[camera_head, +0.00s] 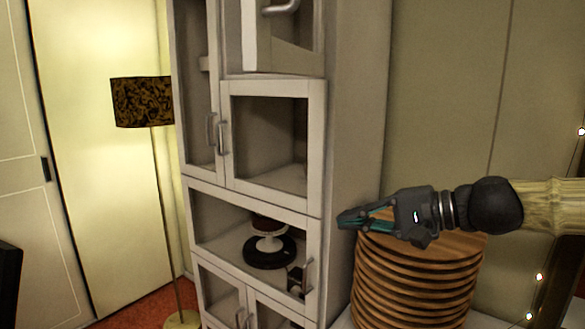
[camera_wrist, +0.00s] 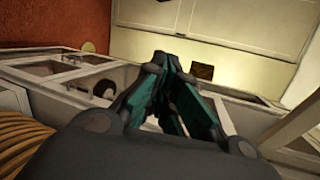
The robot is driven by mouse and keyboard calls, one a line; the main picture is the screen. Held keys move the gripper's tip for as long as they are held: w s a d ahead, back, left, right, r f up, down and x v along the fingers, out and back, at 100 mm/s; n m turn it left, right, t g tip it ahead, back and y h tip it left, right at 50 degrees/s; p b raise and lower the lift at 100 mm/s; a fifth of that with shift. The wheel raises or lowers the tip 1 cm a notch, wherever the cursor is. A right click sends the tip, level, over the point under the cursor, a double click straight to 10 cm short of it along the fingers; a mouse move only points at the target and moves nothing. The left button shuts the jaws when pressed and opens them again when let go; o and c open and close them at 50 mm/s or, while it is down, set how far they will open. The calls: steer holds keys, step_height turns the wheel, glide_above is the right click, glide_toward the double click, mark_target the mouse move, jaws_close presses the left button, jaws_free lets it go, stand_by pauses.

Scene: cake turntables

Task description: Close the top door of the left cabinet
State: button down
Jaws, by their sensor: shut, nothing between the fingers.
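A tall white cabinet (camera_head: 355,130) with glass-fronted doors fills the middle of the head view; its side panel faces right. Its top door (camera_head: 248,38) shows at the upper edge of the picture, with a curved metal handle (camera_head: 281,7). That door appears to stand ajar, and its upper part is cut off. My gripper (camera_head: 345,219) is shut and empty, to the right of the cabinet and well below the top door. In the wrist view, its teal fingers (camera_wrist: 166,62) come together ahead of the cabinet fronts.
A stack of round wooden boards (camera_head: 415,285) stands just below my gripper. A cake turntable (camera_head: 269,252) sits behind glass on a lower shelf. A floor lamp (camera_head: 142,102) stands left of the cabinet. String lights (camera_head: 539,277) hang at the right.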

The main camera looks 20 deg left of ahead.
steer(key=s+d+r+n+y, duration=0.1)
steer(key=s+r, duration=0.1)
steer(key=r, duration=0.5)
steer(key=s+d+r+n+y, duration=0.1)
steer(key=s+d+r, duration=0.1)
steer(key=r, duration=0.6)
steer(key=n+g+y, duration=0.2)
glide_toward(270, 68)
steer(key=a+p, duration=0.1)
steer(key=a, duration=0.1)
steer(key=a+p, duration=0.2)
steer(key=w+a+p, duration=0.1)
steer(key=a, duration=0.1)
steer(key=shift+a+r+p, duration=0.15)
steer(key=shift+r+p, duration=0.1)
steer(key=shift+p, duration=0.15)
steer(key=shift+a, duration=0.35)
steer(key=shift+a, duration=0.15)
steer(key=shift+f, duration=0.1)
